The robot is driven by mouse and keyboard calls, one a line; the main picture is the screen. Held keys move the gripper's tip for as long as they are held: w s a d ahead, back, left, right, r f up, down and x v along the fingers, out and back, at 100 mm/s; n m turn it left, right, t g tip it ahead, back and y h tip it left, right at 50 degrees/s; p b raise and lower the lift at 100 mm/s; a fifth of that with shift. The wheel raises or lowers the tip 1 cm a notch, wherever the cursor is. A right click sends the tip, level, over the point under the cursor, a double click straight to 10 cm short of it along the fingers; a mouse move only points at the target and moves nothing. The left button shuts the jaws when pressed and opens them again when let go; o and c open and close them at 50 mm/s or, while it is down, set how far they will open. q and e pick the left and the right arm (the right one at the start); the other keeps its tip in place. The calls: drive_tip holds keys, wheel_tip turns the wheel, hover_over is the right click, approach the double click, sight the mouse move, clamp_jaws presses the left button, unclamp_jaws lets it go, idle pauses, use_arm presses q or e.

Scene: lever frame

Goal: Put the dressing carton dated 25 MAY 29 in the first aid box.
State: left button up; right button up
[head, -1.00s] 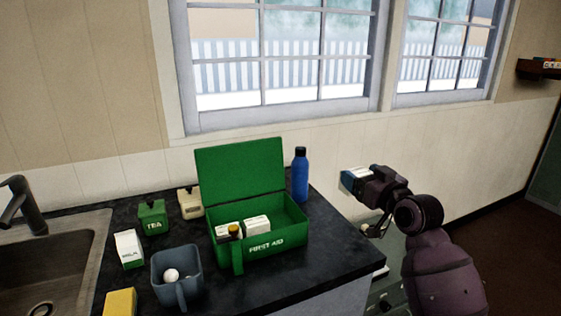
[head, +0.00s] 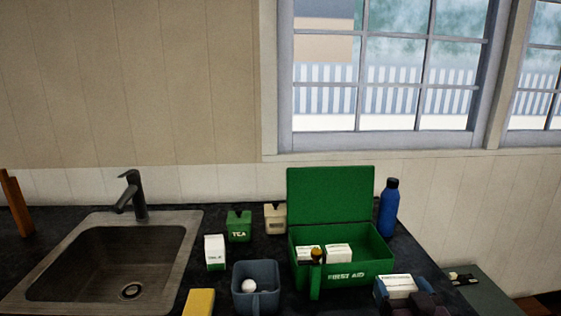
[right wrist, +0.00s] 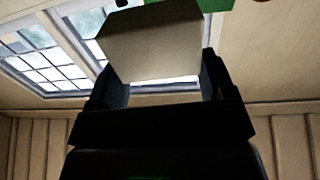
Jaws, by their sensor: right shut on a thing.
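The green first aid box (head: 378,269) stands open on the counter with its lid (head: 330,195) up. My right gripper (head: 397,290) is shut on a white carton (head: 399,283), just right of the box's front corner. In the right wrist view this carton (right wrist: 152,45) sits between the dark fingers. No date is readable on any carton. My left gripper is out of view.
A blue bottle (head: 389,208) stands right behind the box. A blue-grey mug (head: 256,287) with a white ball, a green tea tin (head: 239,227), a cream tin (head: 275,219), a milk carton (head: 215,253) and a yellow block (head: 199,302) stand left. The sink (head: 115,262) is farther left.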

sight(412, 279)
drive_tip(key=s+a+f, duration=0.2)
drive_tip(key=s+f, duration=0.1)
drive_tip(key=f, duration=0.1)
drive_tip(key=w+d+r, duration=0.1)
drive_tip(key=w+r, duration=0.1)
drive_tip(key=w+d+r, duration=0.1)
drive_tip(key=d+r, duration=0.1)
drive_tip(key=r, duration=0.1)
drive_tip(key=w+d+r, duration=0.2)
drive_tip(key=shift+w+d+r, duration=0.1)
drive_tip(key=shift+w+r, duration=0.05)
drive_tip(key=shift+w, duration=0.15)
drive_tip(key=w+d+r, duration=0.2)
drive_tip(key=d+r, duration=0.1)
drive_tip(key=d, duration=0.3)
drive_tip(key=w+d+r+y, duration=0.1)
drive_tip(key=w+d+r, duration=0.2)
drive_tip(key=d, duration=0.3)
drive_tip(key=shift+w+r+n, duration=0.25)
drive_tip(key=shift+r+n, duration=0.1)
drive_tip(key=shift+n, duration=0.05)
drive_tip(key=shift+d, duration=0.1)
